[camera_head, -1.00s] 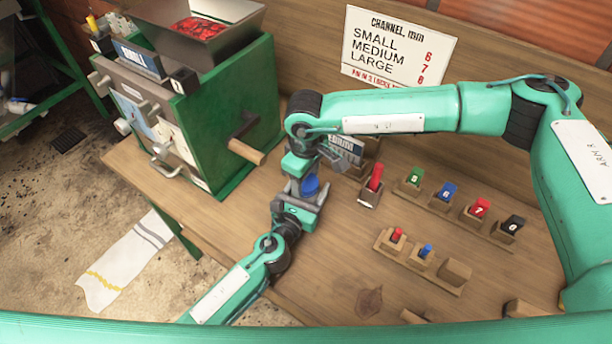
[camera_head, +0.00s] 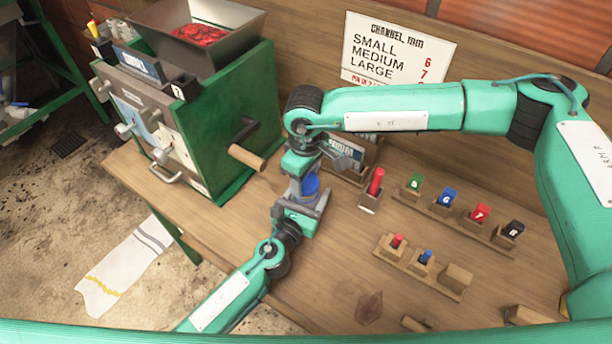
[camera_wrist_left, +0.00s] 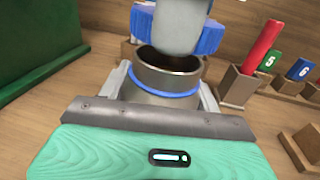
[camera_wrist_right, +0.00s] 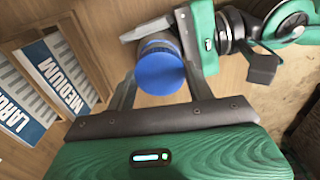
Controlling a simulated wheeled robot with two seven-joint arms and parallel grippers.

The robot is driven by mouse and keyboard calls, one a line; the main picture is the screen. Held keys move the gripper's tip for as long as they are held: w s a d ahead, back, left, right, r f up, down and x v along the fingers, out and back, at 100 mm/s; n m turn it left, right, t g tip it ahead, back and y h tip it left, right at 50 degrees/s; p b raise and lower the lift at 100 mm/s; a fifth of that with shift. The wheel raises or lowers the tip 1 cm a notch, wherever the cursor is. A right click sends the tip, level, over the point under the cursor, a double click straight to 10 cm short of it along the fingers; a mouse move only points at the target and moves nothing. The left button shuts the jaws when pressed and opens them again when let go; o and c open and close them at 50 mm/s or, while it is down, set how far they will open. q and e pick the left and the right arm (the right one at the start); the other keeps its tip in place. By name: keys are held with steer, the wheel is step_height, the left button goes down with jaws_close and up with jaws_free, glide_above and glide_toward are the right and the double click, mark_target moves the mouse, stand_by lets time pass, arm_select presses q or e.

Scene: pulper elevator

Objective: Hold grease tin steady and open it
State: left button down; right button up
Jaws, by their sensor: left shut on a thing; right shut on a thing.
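The grease tin (camera_wrist_left: 165,82) is a metal cylinder with a blue band. It stands upright between the fingers of my left gripper (camera_head: 303,207), which is shut on it. Its top is open in the left wrist view, with a dark inside showing. My right gripper (camera_head: 303,184) is shut on the blue lid (camera_wrist_right: 160,70) and points down from above. In the left wrist view the lid (camera_wrist_left: 208,38) is above the tin's rim, partly hidden by a grey finger. In the head view the grippers hide most of the tin.
A green machine (camera_head: 235,120) with a hopper and a wooden crank handle (camera_head: 247,157) stands left. A red pin in a wooden block (camera_head: 370,200) is just right of the grippers. Racks of numbered coloured blocks (camera_head: 455,220) stand further right. A sign (camera_head: 398,50) is behind.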

mark_target(306, 181)
steer(key=shift+r, duration=2)
arm_select(q)
steer(key=shift+c, duration=1.2)
jaws_free()
